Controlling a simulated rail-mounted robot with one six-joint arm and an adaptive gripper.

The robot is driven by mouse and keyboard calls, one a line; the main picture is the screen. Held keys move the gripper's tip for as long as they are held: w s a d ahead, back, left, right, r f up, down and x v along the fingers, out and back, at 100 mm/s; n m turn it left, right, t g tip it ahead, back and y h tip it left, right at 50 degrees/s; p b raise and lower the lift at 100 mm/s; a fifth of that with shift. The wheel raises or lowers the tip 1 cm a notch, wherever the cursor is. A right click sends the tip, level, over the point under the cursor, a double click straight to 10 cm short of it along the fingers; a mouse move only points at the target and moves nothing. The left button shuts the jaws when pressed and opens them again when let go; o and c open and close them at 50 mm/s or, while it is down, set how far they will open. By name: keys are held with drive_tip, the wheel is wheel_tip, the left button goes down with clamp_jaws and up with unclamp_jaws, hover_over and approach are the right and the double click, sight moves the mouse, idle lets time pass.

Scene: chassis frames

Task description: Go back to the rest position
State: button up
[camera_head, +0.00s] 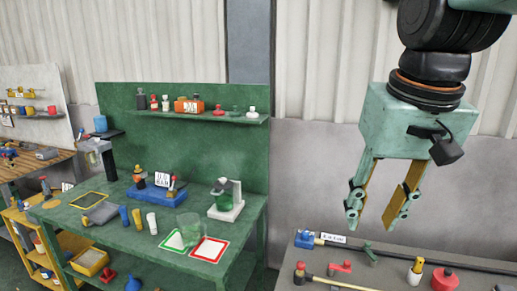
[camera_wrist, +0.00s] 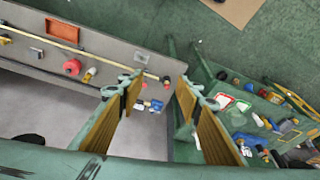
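My gripper (camera_head: 383,215) hangs at the right of the head view, pointing down above the grey bench. Its two fingers are spread well apart with nothing between them. In the wrist view my gripper (camera_wrist: 155,85) also shows open and empty. The fingers are clear of the grey bench (camera_wrist: 80,118) and of the green workbench (camera_head: 170,262), which stands to the left in the head view.
The grey bench holds a red knob-like part (camera_head: 445,279), a white-and-orange bottle (camera_head: 415,271) and a blue block (camera_head: 305,238). The green workbench carries a glass beaker (camera_head: 190,228), a blue tray (camera_head: 156,193) and bottles. A yellow shelf cart (camera_head: 20,228) stands at far left.

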drive_tip(key=s+f, duration=0.2)
drive_tip(key=s, duration=0.6)
drive_tip(key=s+f+t, duration=0.1)
drive_tip(key=s+f, duration=0.1)
drive_tip(key=s, duration=0.6)
drive_tip(key=shift+s+f+n+b, duration=0.3)
drive_tip(key=shift+s+n+b, duration=0.1)
idle(4.9)
